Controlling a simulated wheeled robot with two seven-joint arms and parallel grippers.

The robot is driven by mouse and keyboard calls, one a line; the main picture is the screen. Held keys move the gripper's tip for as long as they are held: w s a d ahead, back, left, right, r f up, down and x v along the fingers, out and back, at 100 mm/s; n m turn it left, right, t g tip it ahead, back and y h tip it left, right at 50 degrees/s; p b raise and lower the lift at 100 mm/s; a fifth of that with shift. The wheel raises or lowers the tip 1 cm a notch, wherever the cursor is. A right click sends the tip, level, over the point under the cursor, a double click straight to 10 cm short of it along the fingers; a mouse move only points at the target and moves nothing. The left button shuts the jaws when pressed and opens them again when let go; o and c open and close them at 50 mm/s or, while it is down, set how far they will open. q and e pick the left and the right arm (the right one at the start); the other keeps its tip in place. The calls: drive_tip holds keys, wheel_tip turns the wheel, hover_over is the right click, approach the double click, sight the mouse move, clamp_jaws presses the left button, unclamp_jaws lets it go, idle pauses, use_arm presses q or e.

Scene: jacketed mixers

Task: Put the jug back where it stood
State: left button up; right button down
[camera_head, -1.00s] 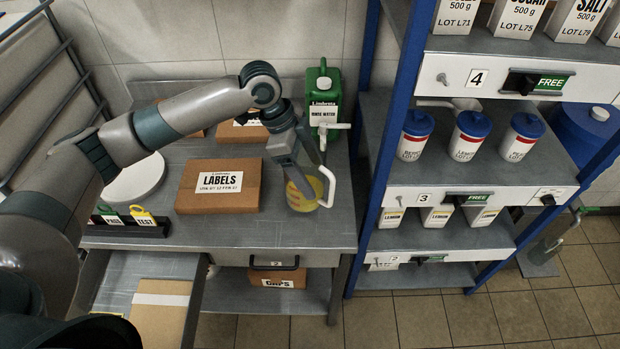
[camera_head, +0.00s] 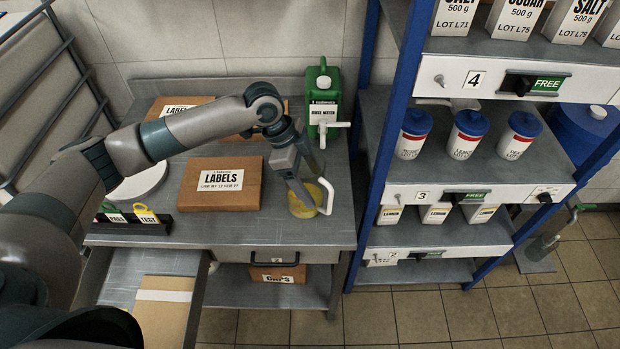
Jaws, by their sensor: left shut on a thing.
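The jug (camera_head: 304,203) is clear with yellow contents and a white handle on its right side. It is at the right part of the grey bench, close to the front edge. My left gripper (camera_head: 303,190) reaches down over it and is shut on it, hiding much of its upper part. I cannot tell whether the jug's base touches the bench top. My right gripper is not in view.
A LABELS box (camera_head: 220,184) lies left of the jug. A green rinse water canister (camera_head: 322,98) with a white tap stands behind it. A blue-framed shelf rack (camera_head: 384,130) rises close on the right. An open drawer (camera_head: 150,267) holds a carton at the front left.

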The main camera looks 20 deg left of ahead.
use_arm(q)
drive_tip(key=o, duration=1.4)
drive_tip(key=shift+f, duration=0.1)
drive_tip(key=shift+o, duration=0.2)
drive_tip(key=b+v, duration=0.4)
drive_tip(key=v, duration=0.8)
